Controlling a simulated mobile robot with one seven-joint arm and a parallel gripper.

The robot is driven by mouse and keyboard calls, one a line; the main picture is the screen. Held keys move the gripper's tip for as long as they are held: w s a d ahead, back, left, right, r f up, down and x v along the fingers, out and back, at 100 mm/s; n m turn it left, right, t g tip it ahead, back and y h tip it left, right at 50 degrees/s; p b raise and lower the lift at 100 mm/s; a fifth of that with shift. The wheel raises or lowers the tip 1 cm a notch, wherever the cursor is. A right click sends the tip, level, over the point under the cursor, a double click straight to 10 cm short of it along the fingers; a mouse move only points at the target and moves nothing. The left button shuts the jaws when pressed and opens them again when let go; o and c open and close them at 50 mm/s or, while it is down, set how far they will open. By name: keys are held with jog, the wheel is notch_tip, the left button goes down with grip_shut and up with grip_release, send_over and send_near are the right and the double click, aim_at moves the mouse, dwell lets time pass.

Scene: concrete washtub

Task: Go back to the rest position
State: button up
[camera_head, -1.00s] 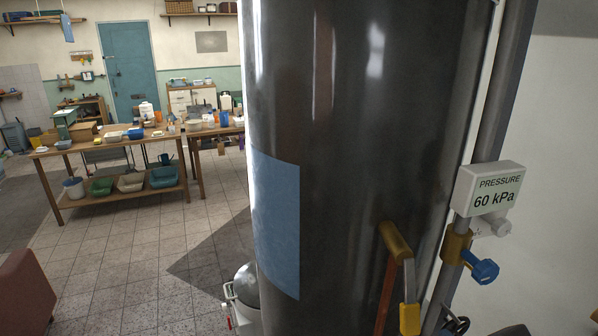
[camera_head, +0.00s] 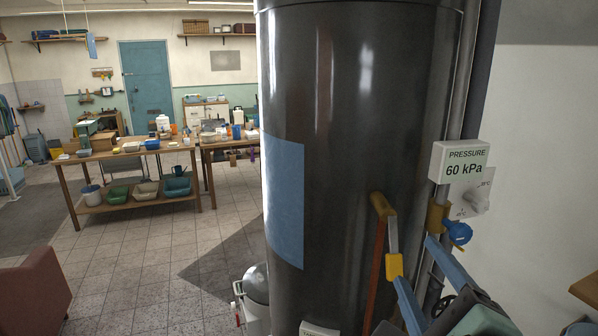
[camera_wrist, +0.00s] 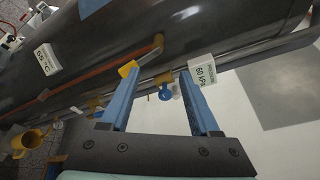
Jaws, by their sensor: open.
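My gripper (camera_head: 415,262) is at the lower right of the head view, its two blue fingers apart with nothing between them. In the wrist view my gripper (camera_wrist: 158,75) is also open, pointing at the dark tank (camera_head: 350,120). A blue valve knob (camera_head: 459,233) on a brass fitting is just beyond the fingers; it also shows between them in the wrist view (camera_wrist: 165,94). A lever with a yellow end (camera_head: 395,266) appears close to the left fingertip; I cannot tell whether they touch.
A white pressure box (camera_head: 460,160) reading 60 kPa is on the pipe above the knob. A lidded pot (camera_head: 257,285) stands at the tank's foot. A workbench (camera_head: 130,160) is at the back left. Tiled floor (camera_head: 130,250) is open between. A reddish seat (camera_head: 35,295) is at lower left.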

jog(key=s+a+r+n+t+b, duration=0.3)
jog(key=a+r+n, duration=0.4)
jog(key=n, duration=0.5)
jog(key=s+a+r+n+t+b, duration=0.3)
jog(key=s+a+r+n+t, duration=0.2)
jog(key=r+n, duration=0.6)
jog(key=a+n+t, duration=0.1)
jog(key=t, duration=0.1)
jog(key=shift+a+n+t+y+b, duration=0.3)
jog(key=shift+a+t+y+b, duration=0.05)
jog(key=shift+a+t+y, duration=0.05)
